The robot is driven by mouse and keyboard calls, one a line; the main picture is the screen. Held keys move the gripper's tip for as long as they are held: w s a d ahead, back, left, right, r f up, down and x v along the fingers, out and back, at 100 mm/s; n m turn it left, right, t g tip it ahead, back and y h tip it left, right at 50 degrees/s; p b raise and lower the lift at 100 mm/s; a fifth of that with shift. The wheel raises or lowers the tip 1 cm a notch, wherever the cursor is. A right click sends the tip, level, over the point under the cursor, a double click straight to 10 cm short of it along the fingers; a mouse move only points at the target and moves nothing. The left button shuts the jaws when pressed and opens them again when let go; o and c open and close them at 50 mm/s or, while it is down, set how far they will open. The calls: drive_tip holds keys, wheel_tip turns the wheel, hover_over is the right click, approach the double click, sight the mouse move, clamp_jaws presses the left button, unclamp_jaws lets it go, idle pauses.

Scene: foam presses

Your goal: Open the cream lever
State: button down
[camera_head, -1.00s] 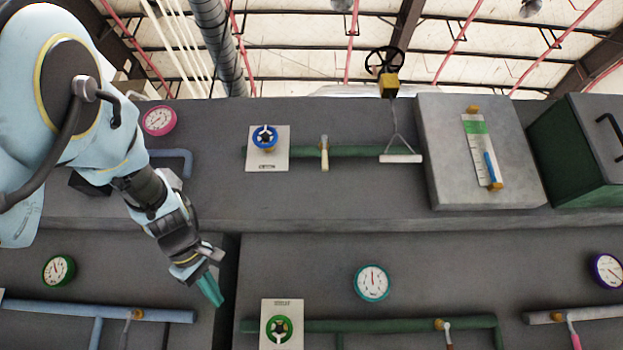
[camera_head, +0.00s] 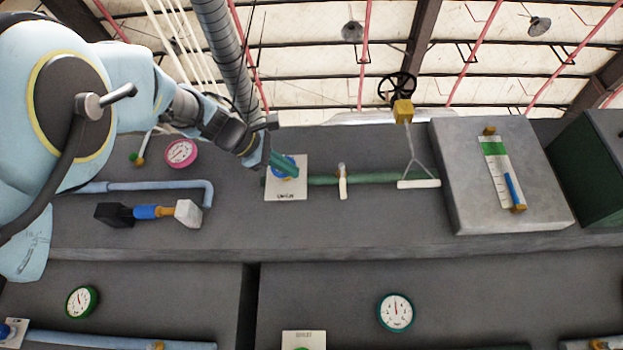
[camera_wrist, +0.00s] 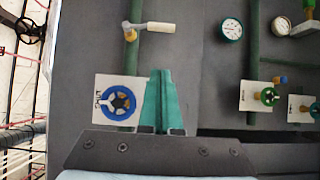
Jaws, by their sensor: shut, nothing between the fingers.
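The cream lever (camera_head: 343,188) hangs down from a small pivot on a horizontal green pipe, square across the pipe. In the wrist view the lever (camera_wrist: 161,27) points right from its gold pivot, beyond my fingertips. My gripper (camera_head: 293,170) has teal fingers that are shut and empty. It is in front of the blue handwheel's white plate, left of the lever and apart from it in the picture. In the wrist view the closed fingers (camera_wrist: 161,73) point up toward the lever's side of the pipe.
The blue handwheel (camera_wrist: 117,104) on its white plate (camera_head: 290,192) is beside my fingers and partly covered by them in the head view. A white pull bar (camera_head: 418,184) hangs to the lever's right, before a grey box (camera_head: 465,200). A gauge (camera_head: 395,312) is below.

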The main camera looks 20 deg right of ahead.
sight(343, 182)
drive_tip(key=s+d+p+x, duration=0.1)
drive_tip(key=p+x, duration=0.4)
drive_tip(key=x, duration=0.7)
drive_tip(key=shift+s+d+p, duration=0.3)
drive_tip(key=shift+s, duration=0.35)
drive_tip(key=shift+f+b, duration=0.15)
drive_tip(key=shift+b, duration=0.15)
drive_tip(key=shift+s+d+n+b, duration=0.1)
drive_tip(key=shift+d+n+b, duration=0.1)
drive_tip(key=shift+n+b, duration=0.15)
